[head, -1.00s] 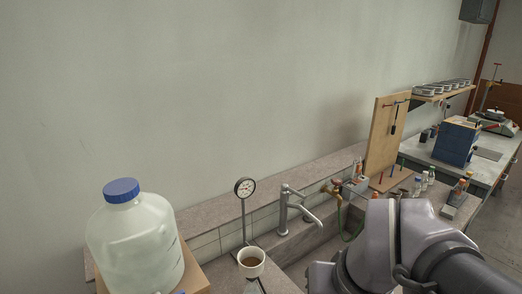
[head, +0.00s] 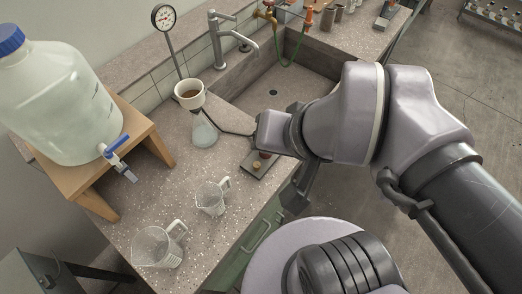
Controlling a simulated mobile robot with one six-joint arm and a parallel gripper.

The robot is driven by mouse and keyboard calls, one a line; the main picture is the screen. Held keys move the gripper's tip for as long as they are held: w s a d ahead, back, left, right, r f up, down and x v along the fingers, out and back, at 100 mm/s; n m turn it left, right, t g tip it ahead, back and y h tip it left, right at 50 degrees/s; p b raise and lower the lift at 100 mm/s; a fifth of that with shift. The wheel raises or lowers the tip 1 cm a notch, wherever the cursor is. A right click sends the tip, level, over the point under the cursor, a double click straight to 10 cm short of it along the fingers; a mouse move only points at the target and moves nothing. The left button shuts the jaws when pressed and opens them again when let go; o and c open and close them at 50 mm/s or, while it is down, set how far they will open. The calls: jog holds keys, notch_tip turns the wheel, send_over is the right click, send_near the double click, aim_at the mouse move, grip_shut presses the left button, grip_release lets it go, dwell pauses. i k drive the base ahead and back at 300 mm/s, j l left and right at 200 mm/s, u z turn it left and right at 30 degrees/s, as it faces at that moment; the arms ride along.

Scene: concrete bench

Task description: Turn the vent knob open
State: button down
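A small dark grey base plate (head: 250,170) lies on the bench just below my wrist, with a brownish-orange round knob (head: 256,165) on it. A red part shows beside the knob, partly hidden by my arm. I cannot tell for sure which of these is the vent knob, nor its turn position. A dark hose runs from this fitting's side to a conical flask (head: 203,133) with a white funnel cup (head: 189,94) on top. My gripper (head: 294,200) seems to be the dark part hanging over the bench's front edge, apart from the knob; its fingers are unclear.
A large carboy (head: 60,110) with a blue tap (head: 115,145) stands on a wooden stand at left. Two clear beakers (head: 211,197) (head: 158,247) stand at the front. A gauge (head: 163,17), a tap (head: 216,45) and a sink (head: 275,85) lie behind.

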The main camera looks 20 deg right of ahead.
aim_at(257, 165)
jog(key=k+j+z, duration=0.2)
jog(key=k+j, duration=0.15)
jog(key=k+j+z, duration=0.2)
jog(key=k, duration=0.35)
jog(key=k+j+z, duration=0.15)
jog(key=k, duration=0.35)
jog(key=i+j, duration=0.15)
jog(key=i, duration=0.2)
jog(key=i+j, duration=0.15)
jog(key=i, duration=0.2)
